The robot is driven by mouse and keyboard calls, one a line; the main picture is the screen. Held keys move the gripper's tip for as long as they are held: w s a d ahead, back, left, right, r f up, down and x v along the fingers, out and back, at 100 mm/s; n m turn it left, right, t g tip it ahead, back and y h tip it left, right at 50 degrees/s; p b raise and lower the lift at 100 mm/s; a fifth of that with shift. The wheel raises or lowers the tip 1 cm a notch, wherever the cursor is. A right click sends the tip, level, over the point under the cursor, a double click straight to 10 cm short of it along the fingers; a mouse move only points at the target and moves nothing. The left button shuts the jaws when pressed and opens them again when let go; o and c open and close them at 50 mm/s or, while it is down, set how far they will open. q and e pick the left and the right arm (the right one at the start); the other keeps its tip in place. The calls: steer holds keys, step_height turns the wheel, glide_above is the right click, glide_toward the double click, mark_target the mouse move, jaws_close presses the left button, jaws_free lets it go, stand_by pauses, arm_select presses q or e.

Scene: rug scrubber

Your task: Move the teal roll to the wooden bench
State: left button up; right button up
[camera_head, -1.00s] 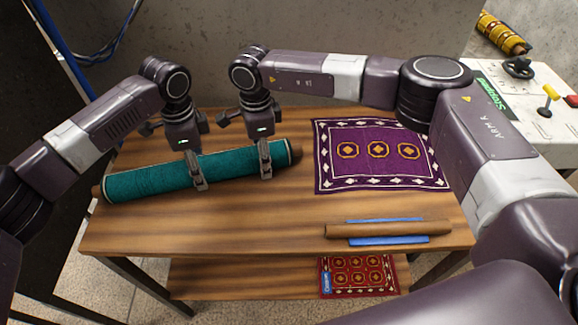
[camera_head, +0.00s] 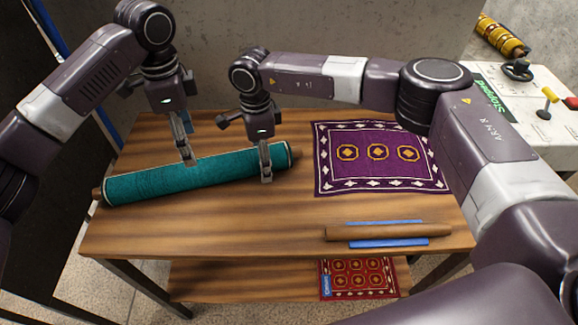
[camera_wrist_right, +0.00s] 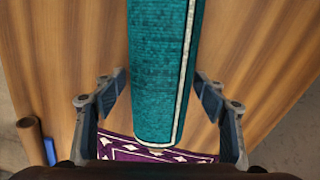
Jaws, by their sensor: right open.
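The teal roll (camera_head: 190,176), with a white stripe near each end and brown core ends, lies at the left of the wooden bench (camera_head: 240,235). My left gripper (camera_head: 188,142) is raised at the roll's far side, with its fingers apart and nothing between them. My right gripper (camera_head: 265,160) is low over the roll's right end. In the right wrist view the teal roll (camera_wrist_right: 158,70) runs between the two open fingers of my right gripper (camera_wrist_right: 160,85), with gaps on both sides. The far finger is partly hidden in the head view.
A purple patterned rug (camera_head: 378,155) lies flat at the bench's right. A brown rod (camera_head: 390,231) rests on blue supports near the front edge. A red rug (camera_head: 360,277) is on the lower shelf. A machine with a yellow lever (camera_head: 547,102) and a yellow roll (camera_head: 503,37) stand at right.

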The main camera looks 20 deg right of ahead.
step_height(320, 180, up, 12)
stand_by(0.6)
steer(key=shift+r, duration=0.1)
